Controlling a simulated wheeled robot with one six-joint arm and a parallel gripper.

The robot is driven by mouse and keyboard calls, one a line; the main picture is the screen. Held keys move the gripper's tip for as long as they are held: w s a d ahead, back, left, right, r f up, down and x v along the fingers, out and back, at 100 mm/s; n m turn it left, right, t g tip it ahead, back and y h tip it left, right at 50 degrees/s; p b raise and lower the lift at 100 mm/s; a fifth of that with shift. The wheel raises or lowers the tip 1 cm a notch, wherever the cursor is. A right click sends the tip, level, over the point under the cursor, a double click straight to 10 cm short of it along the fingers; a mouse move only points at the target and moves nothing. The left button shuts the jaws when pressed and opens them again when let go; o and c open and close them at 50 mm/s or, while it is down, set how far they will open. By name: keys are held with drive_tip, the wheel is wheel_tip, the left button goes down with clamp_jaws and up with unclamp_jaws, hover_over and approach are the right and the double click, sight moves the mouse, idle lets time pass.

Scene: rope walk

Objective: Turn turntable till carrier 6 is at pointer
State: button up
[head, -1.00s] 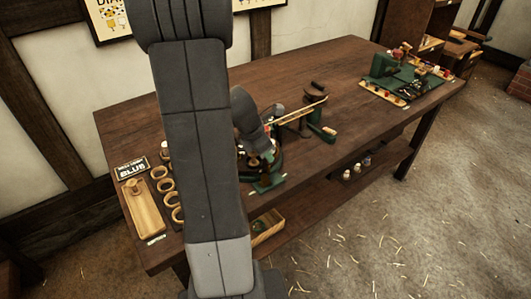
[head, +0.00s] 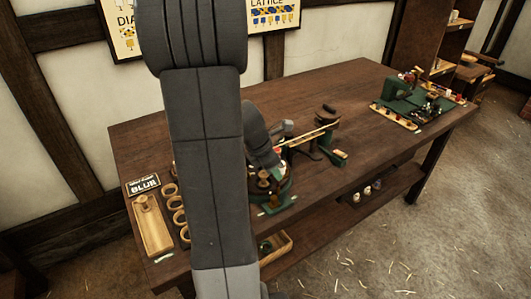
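A green turntable (head: 279,202) stands on the wooden bench near its front edge, largely hidden behind my arm. Small brass and wooden parts show on it, but I cannot read carrier numbers or make out the pointer. The grey end of my arm comes down over the turntable from behind my upper links. My gripper (head: 277,164) is low at the turntable's back side, small and mostly covered. I cannot tell whether it touches a carrier or whether its fingers are open.
A wooden tray (head: 152,228), a sign reading BLUE (head: 144,185) and several wooden rings (head: 174,203) lie at the left. A green stand with a wooden bar (head: 313,137) is right of the turntable. A green board (head: 418,106) with small parts lies far right.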

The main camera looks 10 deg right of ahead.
drive_tip(key=p+v, duration=0.1)
drive_tip(key=v, duration=1)
drive_tip(key=shift+r, duration=0.15)
